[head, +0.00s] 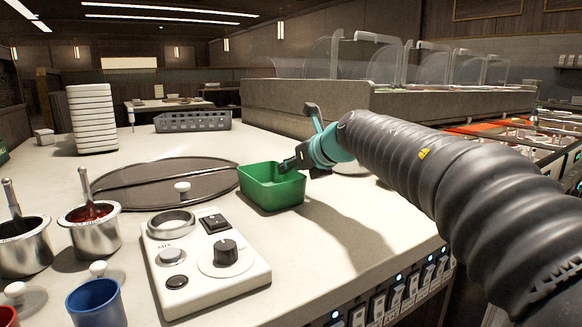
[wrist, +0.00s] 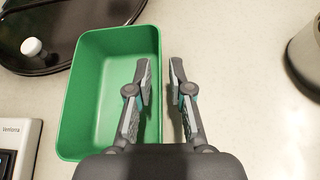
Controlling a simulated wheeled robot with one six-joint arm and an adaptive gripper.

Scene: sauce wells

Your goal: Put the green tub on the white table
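The green tub (head: 270,193) stands upright on the pale counter (head: 345,255) in the head view, and it looks empty. In the wrist view the tub (wrist: 92,95) fills the left middle. My gripper (wrist: 159,70) is open over the tub's right wall. Its left finger is over the inside of the tub and its right finger is outside, with a gap on each side of the rim. In the head view my gripper (head: 284,166) is at the tub's far right edge. A pale table (head: 165,106) stands beyond the counter at the back.
A control box (head: 205,262) with knobs stands in front of the tub. A dark round lid (head: 165,177) lies left of it. Steel pots (head: 92,232), a blue cup (head: 97,303), stacked white containers (head: 92,118) and a grey basket (head: 192,121) are also there.

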